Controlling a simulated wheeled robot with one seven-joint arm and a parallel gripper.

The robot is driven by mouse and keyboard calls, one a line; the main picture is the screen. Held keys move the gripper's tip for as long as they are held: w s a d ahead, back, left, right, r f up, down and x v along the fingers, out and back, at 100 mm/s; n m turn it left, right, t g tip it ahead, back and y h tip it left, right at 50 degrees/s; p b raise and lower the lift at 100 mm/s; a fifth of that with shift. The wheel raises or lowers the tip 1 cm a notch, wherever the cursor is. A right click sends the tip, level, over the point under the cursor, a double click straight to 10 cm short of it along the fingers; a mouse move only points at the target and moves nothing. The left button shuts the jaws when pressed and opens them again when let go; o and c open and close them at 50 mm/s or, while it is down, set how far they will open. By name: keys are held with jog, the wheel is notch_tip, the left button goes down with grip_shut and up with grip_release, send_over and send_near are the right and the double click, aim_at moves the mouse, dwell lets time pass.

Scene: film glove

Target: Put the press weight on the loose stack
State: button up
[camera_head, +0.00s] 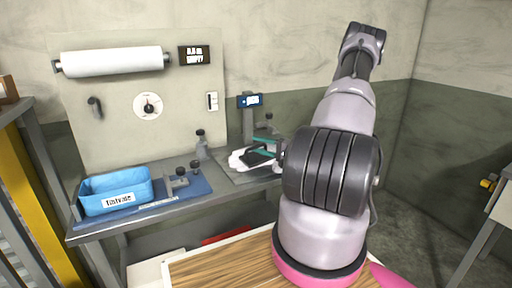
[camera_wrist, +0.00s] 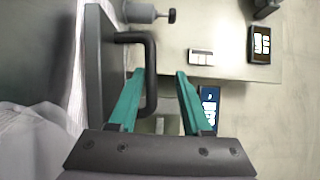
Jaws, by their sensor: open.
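The press weight shows in the wrist view as a grey plate (camera_wrist: 96,65) with a dark bracket-shaped handle (camera_wrist: 151,75). In the head view it is a dark slab (camera_head: 256,159) lying on the white loose stack (camera_head: 238,160), which also shows at the left of the wrist view (camera_wrist: 35,140). My gripper (camera_head: 264,146) is at the weight, its teal fingers open. In the wrist view the handle's bar lies between the fingers (camera_wrist: 160,74), with a gap to the right finger. I cannot tell whether the left finger touches it. My arm hides part of the bench's right side.
A blue bin (camera_head: 115,193) and a blue mat (camera_head: 200,187) with small metal pieces lie left on the bench. A post with a blue display (camera_head: 250,101) rises behind the stack. A paper roll (camera_head: 110,61) hangs on the wall panel.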

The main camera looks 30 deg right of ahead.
jog(key=v, duration=1)
jog(key=shift+s+d, duration=0.1)
jog(key=s+a+r+n+g, duration=0.35)
jog(key=a+r+g, duration=0.25)
jog(key=a+r, duration=0.2)
jog(key=s+a+r+n+g, duration=0.2)
jog(key=a+r+n+g, duration=0.2)
jog(key=a+r+g, duration=0.35)
jog(key=s+a+r+t+h, duration=0.3)
jog(key=s+r, duration=0.3)
jog(key=r, duration=0.3)
jog(key=s+a+r+t+h, duration=0.3)
jog(key=s+r+h, duration=0.2)
jog(key=r, duration=0.4)
jog(key=shift+s+a+m, duration=0.35)
jog(key=shift+s, duration=0.1)
